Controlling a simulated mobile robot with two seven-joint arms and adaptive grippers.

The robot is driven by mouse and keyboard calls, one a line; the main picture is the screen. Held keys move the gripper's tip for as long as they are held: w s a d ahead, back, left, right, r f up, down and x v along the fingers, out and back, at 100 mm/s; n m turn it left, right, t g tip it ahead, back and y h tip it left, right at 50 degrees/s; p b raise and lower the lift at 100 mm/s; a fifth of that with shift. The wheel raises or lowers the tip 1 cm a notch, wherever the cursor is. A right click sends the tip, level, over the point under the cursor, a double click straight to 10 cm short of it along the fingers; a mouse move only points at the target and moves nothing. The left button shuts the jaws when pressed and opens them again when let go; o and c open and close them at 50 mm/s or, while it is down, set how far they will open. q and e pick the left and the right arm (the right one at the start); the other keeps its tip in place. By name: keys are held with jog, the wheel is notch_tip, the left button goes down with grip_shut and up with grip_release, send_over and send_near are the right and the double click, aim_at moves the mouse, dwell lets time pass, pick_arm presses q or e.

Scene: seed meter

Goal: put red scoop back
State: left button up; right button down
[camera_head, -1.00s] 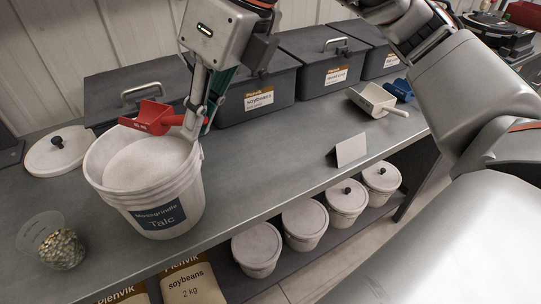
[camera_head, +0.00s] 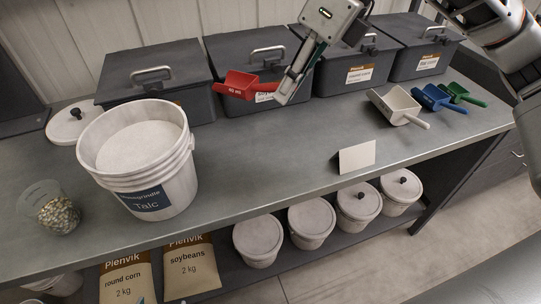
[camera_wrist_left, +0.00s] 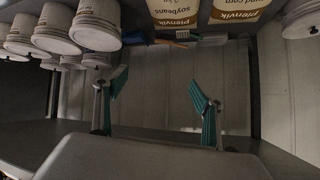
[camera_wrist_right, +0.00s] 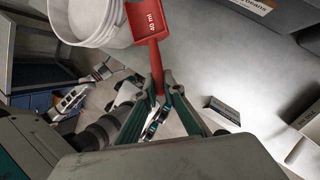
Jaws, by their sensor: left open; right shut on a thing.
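The red scoop (camera_head: 237,85) is in the air above the bench, in front of the dark bins. My right gripper (camera_head: 284,92) is shut on its handle. In the right wrist view the red scoop (camera_wrist_right: 147,20) points away from the fingers (camera_wrist_right: 158,92), its handle between them. A white scoop (camera_head: 396,104), a blue scoop (camera_head: 437,98) and a green scoop (camera_head: 461,92) lie in a row on the bench at the right.
An open talc bucket (camera_head: 172,187) stands on the bench at the left, its lid (camera_head: 73,122) behind it. A cup of seeds (camera_head: 57,212) stands at far left. The bench middle is clear.

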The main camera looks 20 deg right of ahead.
notch_tip(320, 180, down, 13)
jog(key=shift+f+b, duration=0.2)
jog(key=shift+b, duration=0.65)
jog(key=shift+f, duration=0.45)
notch_tip(320, 180, down, 4)
jog(key=shift+b, duration=0.35)
jog(key=shift+f, duration=0.2)
jog(key=c, duration=2.1)
grip_release()
jog(key=shift+c, duration=0.2)
